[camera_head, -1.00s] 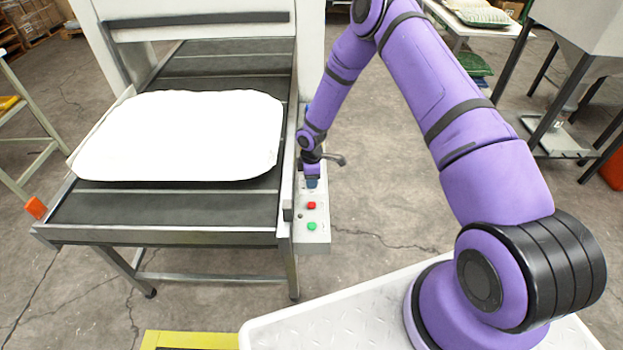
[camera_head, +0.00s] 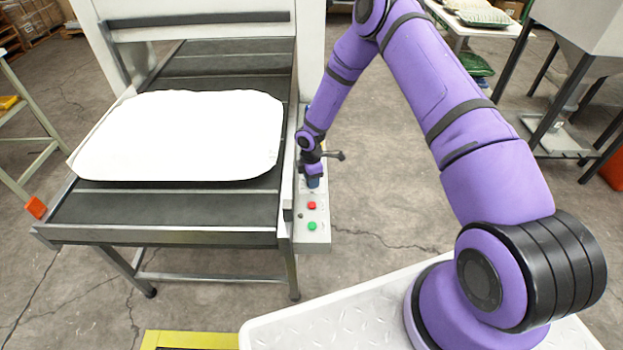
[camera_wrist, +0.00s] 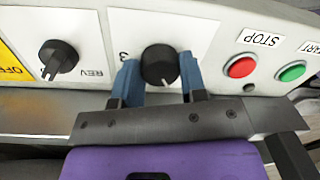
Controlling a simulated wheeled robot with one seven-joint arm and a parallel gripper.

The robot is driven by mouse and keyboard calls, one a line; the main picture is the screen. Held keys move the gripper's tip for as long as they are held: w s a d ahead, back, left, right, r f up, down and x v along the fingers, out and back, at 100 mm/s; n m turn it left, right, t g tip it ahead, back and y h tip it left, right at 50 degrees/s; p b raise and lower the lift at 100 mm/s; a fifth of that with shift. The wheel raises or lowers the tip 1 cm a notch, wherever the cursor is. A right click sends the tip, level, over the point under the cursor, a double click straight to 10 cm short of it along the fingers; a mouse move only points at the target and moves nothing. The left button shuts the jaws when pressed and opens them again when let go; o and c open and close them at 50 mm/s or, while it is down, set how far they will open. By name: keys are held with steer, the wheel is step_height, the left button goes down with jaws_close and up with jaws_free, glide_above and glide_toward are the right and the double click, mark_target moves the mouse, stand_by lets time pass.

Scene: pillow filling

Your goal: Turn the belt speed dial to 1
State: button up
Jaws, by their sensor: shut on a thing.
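The belt speed dial (camera_wrist: 161,66) is a round black knob with a pale pointer line on a white label, in the wrist view. The line points down toward my gripper's body. A "3" shows to the dial's left; the other numbers are hidden or out of sight. My gripper (camera_wrist: 159,82) has its two blue fingers on either side of the dial, shut on it. In the head view, my gripper (camera_head: 313,183) is at the control panel (camera_head: 311,246) on the conveyor's right side, and the dial is hidden there.
Right of the dial are a red STOP button (camera_wrist: 241,67) and a green START button (camera_wrist: 291,71). Left is a black OFF/REV switch (camera_wrist: 60,61). A white pillow (camera_head: 180,135) lies on the conveyor belt (camera_head: 170,208). Open floor lies right of the panel.

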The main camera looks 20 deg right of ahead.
steer(key=o, duration=0.9)
steer(key=r, duration=1)
steer(key=shift+w+r, duration=0.35)
